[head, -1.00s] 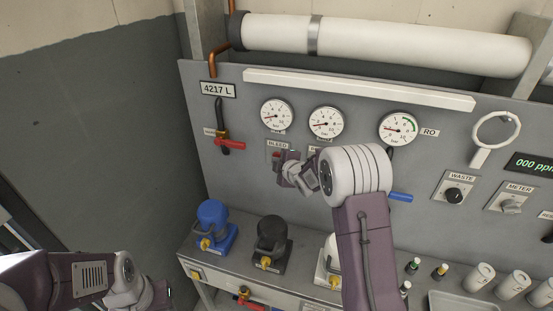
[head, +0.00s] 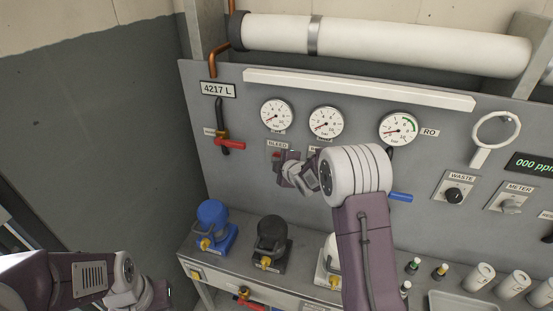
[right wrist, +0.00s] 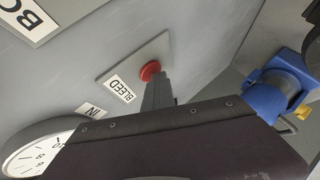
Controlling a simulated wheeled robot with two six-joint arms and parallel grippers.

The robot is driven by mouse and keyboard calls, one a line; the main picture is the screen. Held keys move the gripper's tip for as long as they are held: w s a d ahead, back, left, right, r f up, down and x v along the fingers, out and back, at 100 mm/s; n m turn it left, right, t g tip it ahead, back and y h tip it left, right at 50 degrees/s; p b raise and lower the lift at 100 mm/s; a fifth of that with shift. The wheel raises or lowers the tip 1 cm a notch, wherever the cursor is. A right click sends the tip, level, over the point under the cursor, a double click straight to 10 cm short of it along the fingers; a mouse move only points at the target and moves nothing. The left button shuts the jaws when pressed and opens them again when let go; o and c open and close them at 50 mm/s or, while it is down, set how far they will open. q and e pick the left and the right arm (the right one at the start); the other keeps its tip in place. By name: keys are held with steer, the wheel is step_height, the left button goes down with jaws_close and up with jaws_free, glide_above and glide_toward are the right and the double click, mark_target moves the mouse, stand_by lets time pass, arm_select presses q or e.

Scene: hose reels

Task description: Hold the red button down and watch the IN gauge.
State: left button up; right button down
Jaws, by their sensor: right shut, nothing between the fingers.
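The red button (right wrist: 150,70) sits on a plate labelled BLEED on the grey panel. In the head view the button (head: 276,155) is partly covered by my right gripper (head: 284,157). That gripper is shut and empty. In the right wrist view its grey fingertips (right wrist: 155,84) are at the button and seem to touch it; how far it is pressed I cannot tell. The IN gauge (head: 277,114) is the leftmost dial, above the button, with its needle near the low end. It is partly hidden in the right wrist view (right wrist: 38,150).
Two more gauges (head: 326,122) (head: 398,129) are to the right. A red-handled valve (head: 230,144) is on the left, a blue handle (head: 400,196) right of my arm. A blue pump (head: 212,222) and a black pump (head: 271,238) stand on the bench below.

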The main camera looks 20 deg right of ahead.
stand_by(0.9)
steer(key=shift+s+a+b, duration=0.55)
steer(key=shift+s+b, duration=0.25)
steer(key=shift+b, duration=0.05)
steer(key=shift+f, duration=0.1)
steer(key=s+a+b, duration=0.1)
steer(key=s+b, duration=0.1)
steer(key=s+a+b, duration=0.1)
steer(key=s+b, duration=0.1)
steer(key=shift+a, duration=0.4)
